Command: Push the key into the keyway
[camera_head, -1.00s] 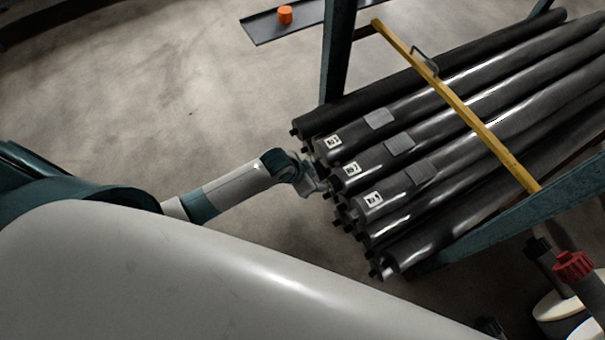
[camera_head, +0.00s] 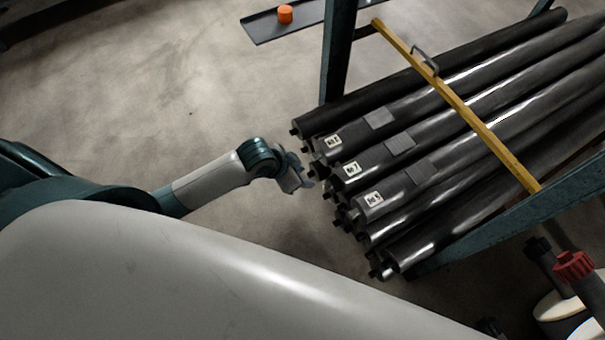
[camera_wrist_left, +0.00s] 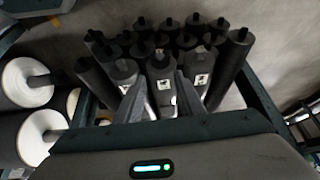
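Several dark grey rolls (camera_head: 420,142) lie stacked side by side on a rack, with short shaft stubs on their near ends. Three of them carry white labels. My left gripper (camera_head: 303,180) is just left of the roll ends, with a small gap. In the left wrist view its two fingers (camera_wrist_left: 158,100) are apart, pointing at the roll ends, and I see nothing gripped. A labelled roll (camera_wrist_left: 162,72) shows between the fingers. I cannot make out a key or a keyway; they are too small or hidden. My right gripper is not in view.
A yellow bar (camera_head: 465,115) with a handle crosses the rolls. A teal rack post (camera_head: 337,50) stands behind the gripper. A dark tray (camera_head: 262,27) holds an orange cylinder (camera_head: 285,15). White-ended rolls (camera_wrist_left: 38,135) stand at left in the wrist view. Floor left of the rack is clear.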

